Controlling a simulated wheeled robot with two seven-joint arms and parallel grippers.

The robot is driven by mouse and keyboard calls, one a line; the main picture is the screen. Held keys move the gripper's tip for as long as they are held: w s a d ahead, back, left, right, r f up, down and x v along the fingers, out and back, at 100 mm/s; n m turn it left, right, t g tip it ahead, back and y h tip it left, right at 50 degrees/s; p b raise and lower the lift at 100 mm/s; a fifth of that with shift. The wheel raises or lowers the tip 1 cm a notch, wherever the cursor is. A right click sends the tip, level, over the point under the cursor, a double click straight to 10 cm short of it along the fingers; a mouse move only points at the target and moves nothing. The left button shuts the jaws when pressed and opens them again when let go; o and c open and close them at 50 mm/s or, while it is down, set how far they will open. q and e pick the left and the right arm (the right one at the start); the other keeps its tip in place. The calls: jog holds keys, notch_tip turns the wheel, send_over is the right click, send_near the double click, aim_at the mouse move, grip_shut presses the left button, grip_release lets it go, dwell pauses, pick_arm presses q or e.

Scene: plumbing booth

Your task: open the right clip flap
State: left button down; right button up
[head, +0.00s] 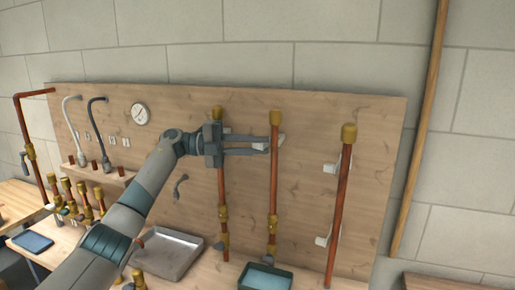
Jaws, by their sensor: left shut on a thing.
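My left gripper (268,144) reaches across the front of the left copper pipe (222,185) to the upper part of the middle copper pipe (273,185). Its two fingers point right and their tips meet a small white clip piece (281,141) at that pipe. The gripper is shut on this piece, which is partly hidden by the fingers and pipe. At the right copper pipe (340,205), another white clip (331,167) shows high up and a lower one (322,240) sits beside the pipe. Flap details are too small to tell. My right gripper is not in view.
The pipes stand before a wooden board (385,150) with a round gauge (140,114). Below are a grey tray (190,240), a teal tray (248,285) and several brass fittings at left. A wooden pole (420,120) stands at right.

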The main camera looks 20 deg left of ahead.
pick_arm(q)
jog(key=shift+f, duration=0.15)
jog(key=c, duration=1.6)
grip_release()
jog(key=shift+c, duration=0.2)
jog(key=shift+a, duration=0.15)
jog(key=shift+s+a, duration=0.1)
jog(key=shift+a, duration=0.35)
jog(key=b+v, duration=0.5)
jog(key=v, duration=1.1)
jog(key=shift+a, duration=0.15)
pick_arm(e)
jog(key=w+a+t+y, duration=0.1)
jog(key=w+a+t, duration=0.3)
jog(key=w, duration=1)
jog(key=shift+w+a, duration=0.25)
jog(key=shift+a, duration=0.55)
jog(key=shift+s, duration=0.1)
